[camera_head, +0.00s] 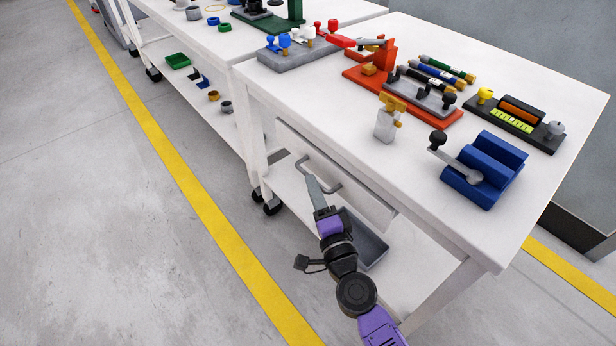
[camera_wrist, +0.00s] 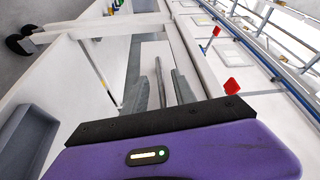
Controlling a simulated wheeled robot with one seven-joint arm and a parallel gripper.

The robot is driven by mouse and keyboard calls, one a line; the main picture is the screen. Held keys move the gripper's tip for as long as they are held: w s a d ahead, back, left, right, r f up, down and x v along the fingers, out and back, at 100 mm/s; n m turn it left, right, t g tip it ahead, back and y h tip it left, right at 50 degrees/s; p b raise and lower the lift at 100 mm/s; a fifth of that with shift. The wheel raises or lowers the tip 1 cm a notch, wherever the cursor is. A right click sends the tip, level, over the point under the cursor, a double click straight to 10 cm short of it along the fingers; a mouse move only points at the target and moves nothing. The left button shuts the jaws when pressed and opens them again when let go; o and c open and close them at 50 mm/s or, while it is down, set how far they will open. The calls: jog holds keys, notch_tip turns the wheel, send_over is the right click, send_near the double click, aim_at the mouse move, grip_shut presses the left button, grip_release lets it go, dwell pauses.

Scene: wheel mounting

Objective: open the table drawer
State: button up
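The white table drawer (camera_head: 358,194) sits under the tabletop, with a grey bar handle (camera_head: 333,188) on its front. Whether the fingers touch the bar is not clear.
The white table (camera_head: 450,225) carries a blue block (camera_head: 490,170), a red fixture (camera_head: 372,65) and several tools. A grey bin (camera_head: 368,243) is on the lower shelf beneath the drawer. Open floor with a yellow line (camera_head: 190,180) lies to the left.

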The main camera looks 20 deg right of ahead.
jog(key=shift+w+d+r, duration=0.1)
jog(key=shift+w+d, duration=0.05)
jog(key=shift+w, duration=2.2)
grip_shut()
